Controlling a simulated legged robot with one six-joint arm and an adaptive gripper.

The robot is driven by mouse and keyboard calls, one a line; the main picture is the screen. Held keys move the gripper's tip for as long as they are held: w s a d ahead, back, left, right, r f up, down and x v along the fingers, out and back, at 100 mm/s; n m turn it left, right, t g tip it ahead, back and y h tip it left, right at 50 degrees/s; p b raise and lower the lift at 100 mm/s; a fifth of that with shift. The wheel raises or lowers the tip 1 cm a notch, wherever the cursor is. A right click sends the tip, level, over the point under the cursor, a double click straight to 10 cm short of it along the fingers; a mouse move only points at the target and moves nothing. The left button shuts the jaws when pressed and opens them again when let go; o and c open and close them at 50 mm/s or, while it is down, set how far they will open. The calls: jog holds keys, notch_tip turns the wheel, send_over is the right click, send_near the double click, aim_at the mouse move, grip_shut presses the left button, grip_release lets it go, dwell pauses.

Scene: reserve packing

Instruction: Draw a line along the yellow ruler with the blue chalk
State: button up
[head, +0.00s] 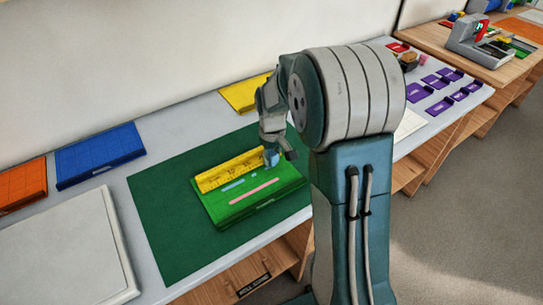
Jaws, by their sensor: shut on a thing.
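The yellow ruler (228,171) lies along the far side of a bright green board (282,185). My gripper (274,157) is over the ruler's right end, shut on a small blue piece that looks like the blue chalk (270,157). The fingers partly hide it, and I cannot tell whether its tip touches the board. Just in front of the ruler, a short light blue mark (233,185) and a smaller one beside it show on the board. A pink strip (254,192) runs roughly parallel to the ruler nearer the front.
The board rests on a dark green mat (165,230). Blue (100,154) and orange (22,185) slabs and a white panel (65,250) lie left. A yellow slab (245,94) is behind. Purple trays (435,81) stand right, beyond my arm. The mat's left part is clear.

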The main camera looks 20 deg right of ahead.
aim_at(222, 192)
jog(key=shift+f, duration=0.55)
jog(key=shift+a, duration=0.15)
dwell(0.4)
jog(key=shift+s+a, duration=0.25)
jog(key=shift+a, duration=0.65)
jog(key=shift+s+a, duration=0.5)
jog(key=shift+a, duration=1.8)
jog(key=shift+s+a, duration=0.45)
jog(key=shift+a, duration=1.8)
jog(key=shift+s+a, duration=0.5)
jog(key=shift+a, duration=1.8)
jog(key=shift+r, duration=0.1)
notch_tip(222, 192, up, 9)
